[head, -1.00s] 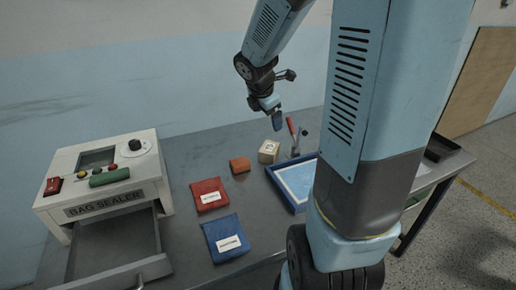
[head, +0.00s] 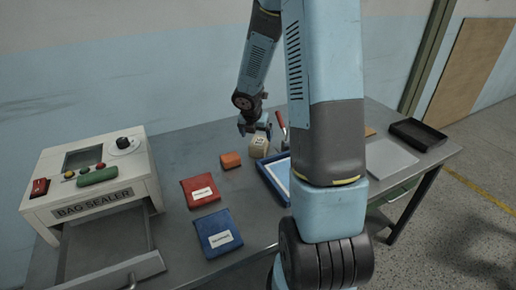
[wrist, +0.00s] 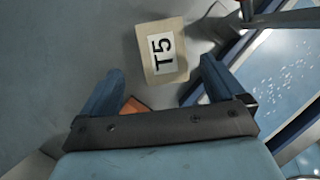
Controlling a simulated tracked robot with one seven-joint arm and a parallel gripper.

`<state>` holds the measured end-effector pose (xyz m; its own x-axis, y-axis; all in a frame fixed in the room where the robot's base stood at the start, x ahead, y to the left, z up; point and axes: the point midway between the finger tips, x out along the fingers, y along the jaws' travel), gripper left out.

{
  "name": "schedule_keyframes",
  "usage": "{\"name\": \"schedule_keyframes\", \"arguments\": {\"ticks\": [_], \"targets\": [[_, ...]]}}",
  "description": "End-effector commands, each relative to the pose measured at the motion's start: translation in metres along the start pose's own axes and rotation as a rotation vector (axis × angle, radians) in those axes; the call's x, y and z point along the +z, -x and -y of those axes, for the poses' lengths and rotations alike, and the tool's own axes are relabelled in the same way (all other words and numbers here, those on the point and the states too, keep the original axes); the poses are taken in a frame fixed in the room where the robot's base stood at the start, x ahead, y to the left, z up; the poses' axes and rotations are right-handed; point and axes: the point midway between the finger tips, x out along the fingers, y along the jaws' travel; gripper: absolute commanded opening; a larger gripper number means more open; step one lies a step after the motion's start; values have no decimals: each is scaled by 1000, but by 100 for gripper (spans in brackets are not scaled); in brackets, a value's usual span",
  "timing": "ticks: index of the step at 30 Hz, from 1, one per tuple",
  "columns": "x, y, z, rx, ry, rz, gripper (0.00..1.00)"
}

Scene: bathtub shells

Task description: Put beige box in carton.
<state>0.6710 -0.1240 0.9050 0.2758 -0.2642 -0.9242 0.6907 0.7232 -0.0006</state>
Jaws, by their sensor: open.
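The beige box (head: 259,147) stands on the grey table between the orange block and the blue-rimmed tray. In the wrist view the beige box (wrist: 162,50) shows a white label reading T5. My gripper (head: 255,127) is just above it in the head view. In the wrist view my gripper (wrist: 161,70) is open, its two blue fingers spread wider than the box. The box lies ahead of and between the fingertips, and I see no grip on it. I cannot make out a carton for certain; my arm hides part of the table.
The orange block (head: 230,160) is left of the box. The blue-rimmed tray (head: 270,181) and a red-handled tool (head: 281,124) are close on its right. Red pouch (head: 199,190), blue pouch (head: 218,232) and bag sealer (head: 92,185) are left. A black tray (head: 418,134) is far right.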

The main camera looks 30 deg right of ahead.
Motion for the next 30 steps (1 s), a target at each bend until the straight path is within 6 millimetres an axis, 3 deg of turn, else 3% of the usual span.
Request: {"name": "schedule_keyframes", "arguments": {"ticks": [3,11,21,30], "targets": [[0,-14,0,-1,2,-1,96],[0,-26,1,0,0,-1,96],[1,-65,4,-1,1,0,96],[2,-74,4,1,0,0,96]]}}
